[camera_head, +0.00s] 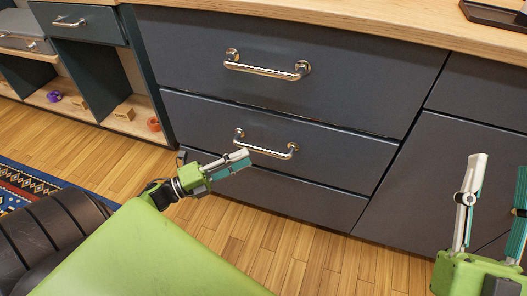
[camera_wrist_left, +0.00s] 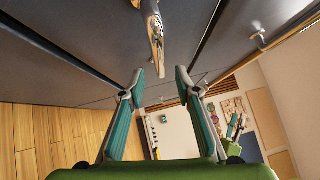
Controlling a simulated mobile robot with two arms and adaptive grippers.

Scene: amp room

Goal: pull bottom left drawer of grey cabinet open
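The grey cabinet (camera_head: 417,88) has a stack of wide drawers on its left side. The upper drawer (camera_head: 180,60) has a metal bar handle (camera_head: 262,70). The drawer below it (camera_head: 335,150) has a similar handle (camera_head: 265,150), and both look shut. A lower grey panel (camera_head: 300,200) shows no handle. My left gripper (camera_head: 238,162) is just in front of the lower handle. In the left wrist view its fingers (camera_wrist_left: 160,82) are apart and empty, with a metal handle (camera_wrist_left: 154,25) just beyond the tips, roughly between them. My right gripper (camera_head: 495,185) is open and empty at the right.
A wooden worktop (camera_head: 350,25) runs above the drawers, with a dark tray (camera_head: 495,14) at its right. Open shelves at the left hold an orange ring (camera_head: 154,124), a purple object (camera_head: 54,96) and wooden blocks. Wooden floor (camera_head: 285,250) lies clear before the cabinet. A patterned rug (camera_head: 40,180) is at left.

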